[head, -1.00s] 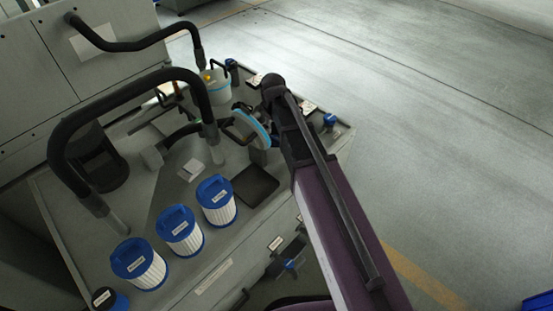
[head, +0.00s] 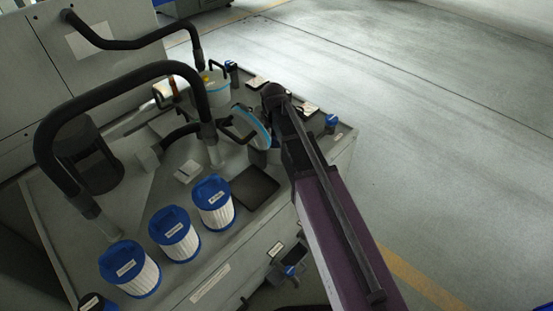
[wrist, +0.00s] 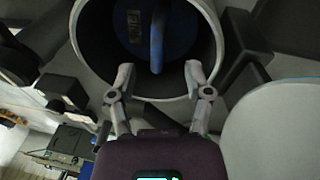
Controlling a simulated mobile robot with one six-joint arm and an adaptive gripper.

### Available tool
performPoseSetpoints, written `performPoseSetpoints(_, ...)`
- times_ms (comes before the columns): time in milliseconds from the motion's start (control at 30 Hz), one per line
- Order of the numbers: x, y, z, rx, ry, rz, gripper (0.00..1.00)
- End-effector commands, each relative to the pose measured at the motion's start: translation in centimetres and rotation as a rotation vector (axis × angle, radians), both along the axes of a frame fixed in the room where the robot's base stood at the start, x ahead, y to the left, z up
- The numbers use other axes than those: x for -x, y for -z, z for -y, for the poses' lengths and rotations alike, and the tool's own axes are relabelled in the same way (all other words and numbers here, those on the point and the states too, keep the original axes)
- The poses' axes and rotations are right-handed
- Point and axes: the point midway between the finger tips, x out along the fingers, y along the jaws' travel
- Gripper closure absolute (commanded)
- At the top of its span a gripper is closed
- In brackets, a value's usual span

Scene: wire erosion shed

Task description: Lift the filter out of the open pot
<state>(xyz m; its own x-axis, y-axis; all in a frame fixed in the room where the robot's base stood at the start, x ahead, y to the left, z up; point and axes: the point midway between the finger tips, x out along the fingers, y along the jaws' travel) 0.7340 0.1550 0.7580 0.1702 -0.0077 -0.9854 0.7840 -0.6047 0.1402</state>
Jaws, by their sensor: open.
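In the wrist view the open pot (wrist: 91,52) shows its round pale rim and dark inside. The blue filter (wrist: 128,30) sits down inside it, with a label and a raised blue handle (wrist: 157,38) across its top. My gripper (wrist: 160,78) is open and empty. Its fingertips are over the near part of the pot's mouth, one on each side of the handle's line and short of it. The pot's tilted lid with a light-blue edge (head: 254,124) stands beside my arm in the head view. There my gripper and the filter are hidden.
Three blue-topped filters (head: 213,202) stand on the bench front. A white pot with a light-blue band (head: 216,92) is behind the lid. Black curved pipes (head: 120,75) rise over the bench at the left. A dark square pad (head: 254,187) lies in front of the lid.

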Motion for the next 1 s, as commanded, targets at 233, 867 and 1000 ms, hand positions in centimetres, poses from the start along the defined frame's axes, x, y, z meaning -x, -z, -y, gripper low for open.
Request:
performPoseSetpoints(233,0.0,0.2,0.0,0.000,0.000,0.000,0.35)
performPoseSetpoints(867,-1.0,4.4,0.1,0.000,0.001,0.000,0.35)
performPoseSetpoints(1000,-1.1,5.0,0.1,0.000,0.001,0.000,0.35)
